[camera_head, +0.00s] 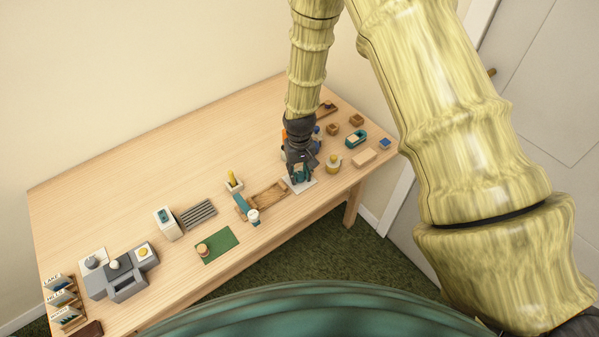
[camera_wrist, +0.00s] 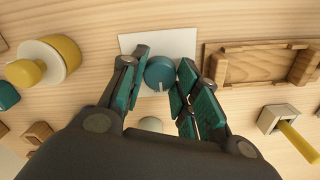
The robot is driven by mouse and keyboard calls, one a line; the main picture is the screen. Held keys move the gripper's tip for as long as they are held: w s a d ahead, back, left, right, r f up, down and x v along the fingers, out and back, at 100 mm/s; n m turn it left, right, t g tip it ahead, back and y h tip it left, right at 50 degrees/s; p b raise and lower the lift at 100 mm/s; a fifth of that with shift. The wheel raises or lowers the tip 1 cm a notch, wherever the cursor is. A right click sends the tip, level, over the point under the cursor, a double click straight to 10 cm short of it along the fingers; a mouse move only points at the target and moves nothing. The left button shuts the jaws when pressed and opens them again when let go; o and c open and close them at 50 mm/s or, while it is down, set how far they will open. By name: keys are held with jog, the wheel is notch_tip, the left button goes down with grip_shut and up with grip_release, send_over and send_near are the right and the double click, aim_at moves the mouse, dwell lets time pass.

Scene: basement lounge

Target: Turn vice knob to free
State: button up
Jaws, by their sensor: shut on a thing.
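A round teal knob (camera_wrist: 160,72) with a pale pointer mark sits on a white plate (camera_wrist: 185,44) in the wrist view. The mark points toward the bottom of that picture. My gripper (camera_wrist: 163,84) has its teal-padded fingers on both sides of the knob and is shut on it. In the head view my gripper (camera_head: 300,174) reaches down over the white plate (camera_head: 301,186) near the table's right end, and it mostly hides the knob. A pale domed piece (camera_wrist: 150,124) shows between the fingers below the knob, partly hidden. No lettering is readable on the plate.
A wooden frame (camera_wrist: 250,68) lies right of the plate, with a white holder with a yellow handle (camera_wrist: 278,118) beyond. A yellow-and-white round piece (camera_wrist: 62,55) stands left. Small wooden blocks (camera_head: 333,129) and a teal-sided item (camera_head: 356,139) crowd the table's right end. The back-left tabletop is clear.

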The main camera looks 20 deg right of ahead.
aim_at(299, 175)
jog(key=o, duration=1.1)
jog(key=shift+c, duration=0.2)
jog(key=shift+r, duration=0.1)
notch_tip(299, 175, up, 12)
dwell(0.5)
